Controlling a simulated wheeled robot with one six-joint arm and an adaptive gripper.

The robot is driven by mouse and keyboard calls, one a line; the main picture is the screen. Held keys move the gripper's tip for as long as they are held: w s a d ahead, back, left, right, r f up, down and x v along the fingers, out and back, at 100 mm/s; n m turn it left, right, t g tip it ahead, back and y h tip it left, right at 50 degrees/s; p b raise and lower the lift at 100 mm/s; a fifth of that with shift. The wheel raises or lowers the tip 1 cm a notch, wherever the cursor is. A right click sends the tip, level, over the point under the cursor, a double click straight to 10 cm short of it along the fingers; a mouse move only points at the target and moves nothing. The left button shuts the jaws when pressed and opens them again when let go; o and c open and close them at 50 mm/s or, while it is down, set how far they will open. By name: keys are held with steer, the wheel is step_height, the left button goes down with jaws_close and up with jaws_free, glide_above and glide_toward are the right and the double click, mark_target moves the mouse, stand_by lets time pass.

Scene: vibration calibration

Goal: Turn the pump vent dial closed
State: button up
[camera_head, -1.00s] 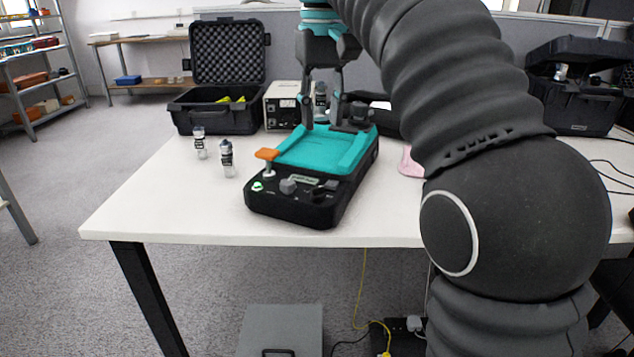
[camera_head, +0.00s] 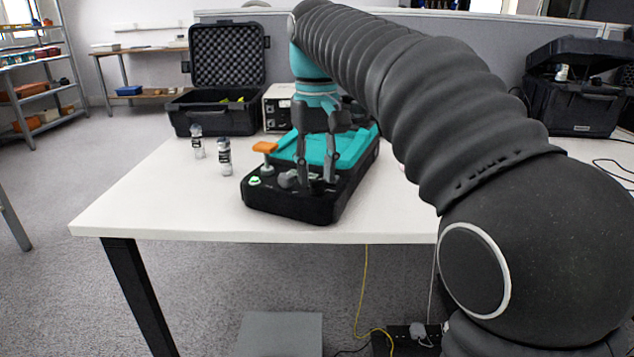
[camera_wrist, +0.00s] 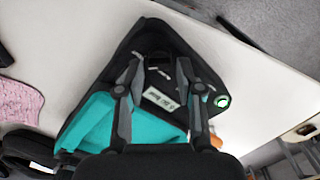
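The black pump unit (camera_head: 290,207) with a teal top tray (camera_head: 350,146) sits on the white table. A grey knob (camera_head: 287,180) is on its front panel, just left of my gripper's left finger. My gripper (camera_head: 317,182) points down over the front panel, with its fingers apart. In the wrist view my gripper (camera_wrist: 160,62) is open, its fingertips on either side of a dark knob (camera_wrist: 158,61). I cannot tell whether the fingers touch it. A small display (camera_wrist: 161,98) and a lit green button (camera_wrist: 222,101) show nearby. The dial's markings are too small to read.
An orange-topped knob (camera_head: 265,147) stands up at the unit's left side. Two small bottles (camera_head: 225,157) stand left of the unit. An open black case (camera_head: 215,118) and a beige instrument (camera_head: 278,108) are behind. The table's front left is clear.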

steer(key=shift+f, duration=0.7)
jaws_close()
